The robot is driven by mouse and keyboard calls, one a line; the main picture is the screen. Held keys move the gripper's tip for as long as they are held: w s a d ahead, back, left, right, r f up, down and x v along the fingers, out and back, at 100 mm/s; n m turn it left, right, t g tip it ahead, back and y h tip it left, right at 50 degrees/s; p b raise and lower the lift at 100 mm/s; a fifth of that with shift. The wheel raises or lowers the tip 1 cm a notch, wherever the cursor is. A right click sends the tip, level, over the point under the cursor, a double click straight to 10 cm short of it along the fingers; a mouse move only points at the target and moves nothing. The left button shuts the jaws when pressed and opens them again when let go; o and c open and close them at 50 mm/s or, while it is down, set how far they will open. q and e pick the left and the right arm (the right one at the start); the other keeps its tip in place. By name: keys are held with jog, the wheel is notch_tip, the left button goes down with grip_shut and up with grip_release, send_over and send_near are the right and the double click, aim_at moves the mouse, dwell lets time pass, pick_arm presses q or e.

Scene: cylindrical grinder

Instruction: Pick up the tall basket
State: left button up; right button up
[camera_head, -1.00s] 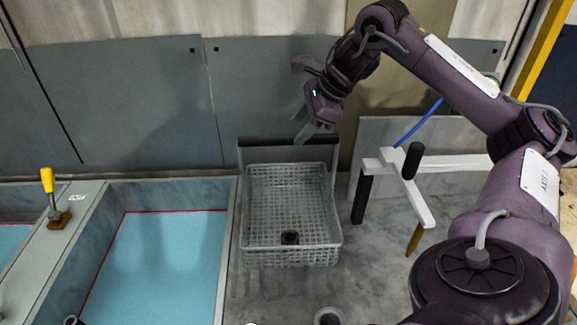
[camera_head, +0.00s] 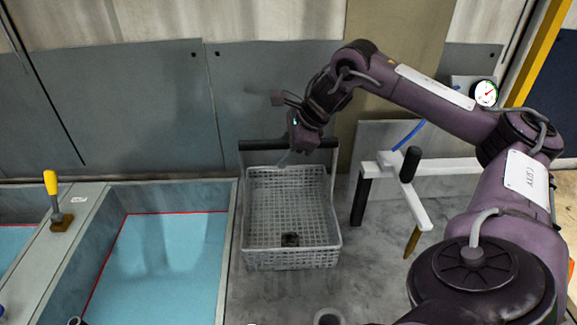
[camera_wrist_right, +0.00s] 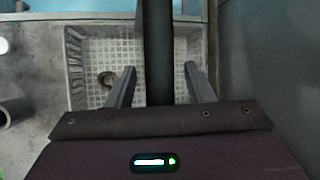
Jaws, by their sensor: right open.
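The tall basket (camera_head: 293,258) is a light grey mesh basket with a high black handle bar (camera_head: 262,144) across its back. It stands upright on the grey counter, right of the blue basin. A small dark round item lies inside it. My right gripper (camera_head: 287,160) is at the handle bar, above the basket's back part. In the right wrist view my right gripper (camera_wrist_right: 161,72) is open, with one finger on each side of the black bar (camera_wrist_right: 158,40) and gaps on both sides. The basket floor (camera_wrist_right: 110,85) shows below. My left gripper is not in view.
A blue-bottomed basin (camera_head: 160,260) with a yellow-handled lever (camera_head: 52,195) lies to the left. A white bracket with black grips (camera_head: 412,195) stands close to the right of the basket. A grey wall panel (camera_head: 270,90) rises behind. A round gauge (camera_head: 486,93) is at the upper right.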

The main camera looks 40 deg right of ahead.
jog(key=shift+c, duration=0.5)
grip_shut()
jog(key=shift+f, duration=0.1)
dwell(0.6)
